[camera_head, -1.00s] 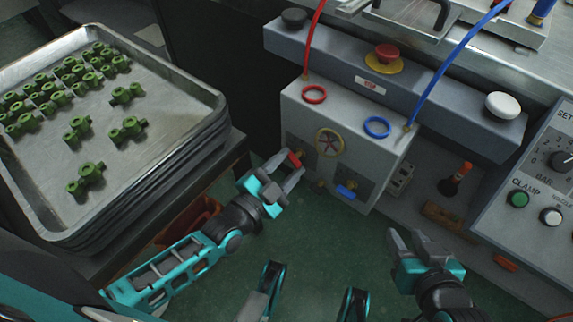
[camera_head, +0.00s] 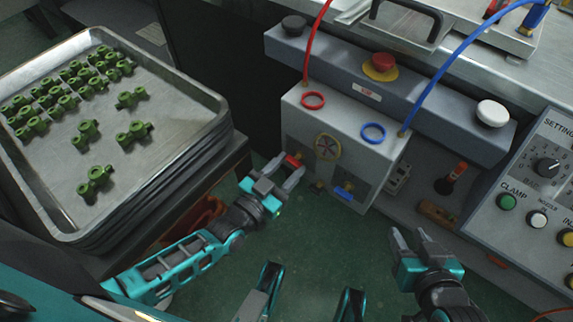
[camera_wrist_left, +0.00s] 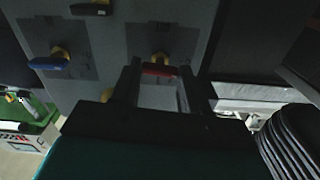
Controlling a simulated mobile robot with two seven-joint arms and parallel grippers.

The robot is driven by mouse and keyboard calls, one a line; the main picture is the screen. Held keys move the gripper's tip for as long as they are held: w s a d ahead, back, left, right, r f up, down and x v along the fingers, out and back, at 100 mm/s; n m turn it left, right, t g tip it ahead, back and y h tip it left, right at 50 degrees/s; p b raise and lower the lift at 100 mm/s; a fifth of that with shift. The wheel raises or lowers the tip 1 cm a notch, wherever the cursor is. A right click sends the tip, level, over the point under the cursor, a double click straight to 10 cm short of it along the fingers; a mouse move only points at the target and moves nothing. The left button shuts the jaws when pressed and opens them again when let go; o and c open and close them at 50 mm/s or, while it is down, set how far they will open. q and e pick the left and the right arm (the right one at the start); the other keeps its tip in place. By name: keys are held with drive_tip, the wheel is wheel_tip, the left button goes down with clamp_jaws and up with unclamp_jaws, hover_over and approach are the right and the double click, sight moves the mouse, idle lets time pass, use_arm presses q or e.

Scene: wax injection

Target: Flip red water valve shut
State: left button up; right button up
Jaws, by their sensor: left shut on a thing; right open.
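The red water valve handle (camera_head: 293,161) is on the front of the grey box, at its lower left. My left gripper (camera_head: 288,172) is at it, with its fingers on either side of the handle, shut on it. My right gripper (camera_head: 408,240) is open and empty, apart from the box, over the floor at the right.
A stack of metal trays (camera_head: 215,105) with green parts stands at left. A control panel (camera_head: 530,190) is at right.

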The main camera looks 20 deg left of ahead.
use_arm(q)
drive_tip(key=shift+n, duration=0.6)
drive_tip(key=o, duration=0.8)
drive_tip(key=shift+o, duration=1.3)
drive_tip(key=shift+s, duration=0.15)
